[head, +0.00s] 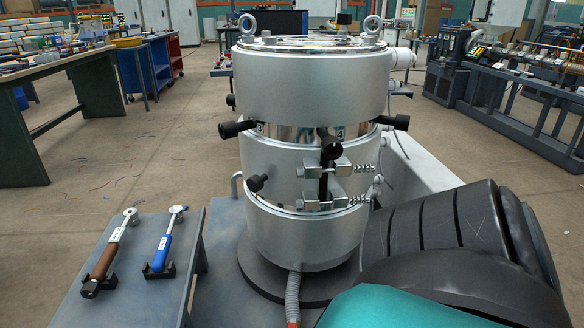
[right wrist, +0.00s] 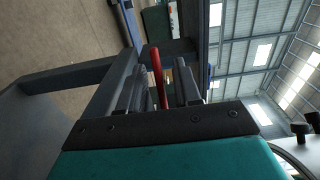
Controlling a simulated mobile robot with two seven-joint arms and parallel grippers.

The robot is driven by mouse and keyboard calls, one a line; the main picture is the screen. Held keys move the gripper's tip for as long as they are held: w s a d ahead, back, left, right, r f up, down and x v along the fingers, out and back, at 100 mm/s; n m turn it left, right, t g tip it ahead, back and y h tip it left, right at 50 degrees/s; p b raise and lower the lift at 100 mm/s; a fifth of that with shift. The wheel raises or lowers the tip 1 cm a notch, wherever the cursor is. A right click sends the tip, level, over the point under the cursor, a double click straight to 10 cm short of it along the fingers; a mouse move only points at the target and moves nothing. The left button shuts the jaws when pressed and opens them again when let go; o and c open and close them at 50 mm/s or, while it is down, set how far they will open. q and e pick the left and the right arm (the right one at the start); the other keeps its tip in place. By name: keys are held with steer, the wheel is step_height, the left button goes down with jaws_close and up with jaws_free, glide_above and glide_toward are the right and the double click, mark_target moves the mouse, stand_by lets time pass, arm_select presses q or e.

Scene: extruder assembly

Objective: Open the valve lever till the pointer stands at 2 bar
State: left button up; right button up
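In the right wrist view my right gripper (right wrist: 160,72) is open. Its two dark fingers stand apart, with a red bar that looks like the valve lever (right wrist: 157,72) showing between them. A gap shows on each side of the bar; I cannot tell how deep it sits between the fingers. No gauge, pointer or 2 bar mark can be made out in either view. In the head view my right arm fills the lower right and its gripper is out of sight. My left gripper is in neither view.
A large silver extruder cylinder (head: 300,235) with black knobs and clamps stands in the middle. A corrugated hose (head: 293,293) runs down in front of it. Left of it, a brown-handled tool (head: 103,262) and a blue-handled tool (head: 163,247) rest on a grey side table (head: 135,298).

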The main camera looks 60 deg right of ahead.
steer(key=v, duration=1.3)
